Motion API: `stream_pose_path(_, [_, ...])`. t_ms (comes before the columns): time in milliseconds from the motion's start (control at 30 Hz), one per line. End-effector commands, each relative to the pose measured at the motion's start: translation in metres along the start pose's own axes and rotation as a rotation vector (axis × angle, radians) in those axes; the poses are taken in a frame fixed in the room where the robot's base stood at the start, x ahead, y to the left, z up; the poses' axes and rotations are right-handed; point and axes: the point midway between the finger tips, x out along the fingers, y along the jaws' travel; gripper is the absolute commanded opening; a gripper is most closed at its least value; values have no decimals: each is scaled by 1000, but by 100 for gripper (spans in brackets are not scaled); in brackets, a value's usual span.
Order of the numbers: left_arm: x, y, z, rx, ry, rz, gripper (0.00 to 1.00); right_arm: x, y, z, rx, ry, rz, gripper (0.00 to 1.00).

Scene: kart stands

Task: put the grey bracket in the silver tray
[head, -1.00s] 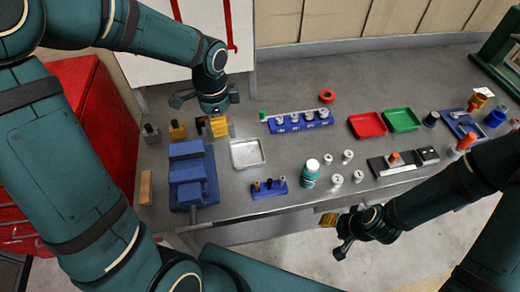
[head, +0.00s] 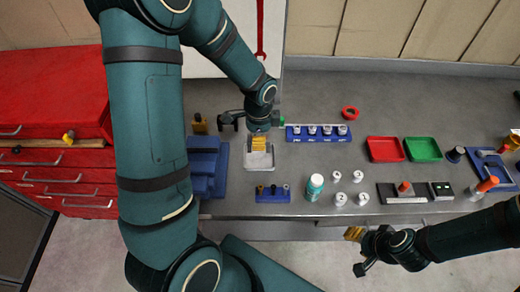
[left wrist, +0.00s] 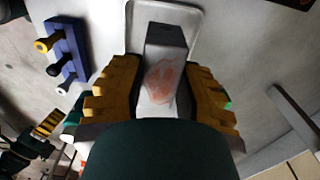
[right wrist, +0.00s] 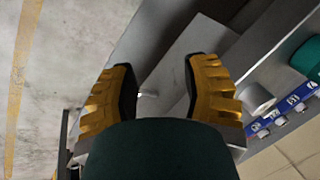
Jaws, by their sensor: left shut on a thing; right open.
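My left gripper (head: 259,143) is over the silver tray (head: 257,163). In the left wrist view its yellow fingers are shut on the grey bracket (left wrist: 166,42), a dark grey block with a lighter, reddish-marked part between the fingers. The tray's rim (left wrist: 194,18) shows behind the bracket. I cannot tell whether the bracket touches the tray floor; in the head view the gripper hides it. My right gripper (head: 357,250) is open and empty, off the front edge of the bench.
A blue stepped block (head: 204,165) stands left of the tray. A blue rack (head: 318,133) is at its back right and a small blue holder (head: 272,194) in front. A green-labelled bottle (head: 314,187), red tray (head: 385,149) and green tray (head: 422,149) stand further right.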

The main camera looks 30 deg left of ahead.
Motion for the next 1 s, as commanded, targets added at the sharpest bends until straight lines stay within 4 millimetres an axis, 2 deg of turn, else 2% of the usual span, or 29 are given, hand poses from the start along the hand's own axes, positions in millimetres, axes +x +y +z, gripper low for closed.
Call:
stream_pose_path(267, [21,0,0,-1,0,0,0,3,1,0,0,0,1,47])
stream_pose_path(467, [47,0,0,0,0,1,0,6,2,1,0,0,2,47])
stream_pose_path(867, [53,0,0,-1,1,-2,0,9,3,1,0,0,2,47])
stream_pose_path(900, [54,0,0,-1,1,-1,40,10,3,1,0,0,2,47])
stream_pose_path(967, [53,0,0,-1,1,-1,58,9,3,1,0,0,2,47])
stream_pose_path(1000, [52,0,0,-1,1,-1,58,9,3,1,0,0,2,47])
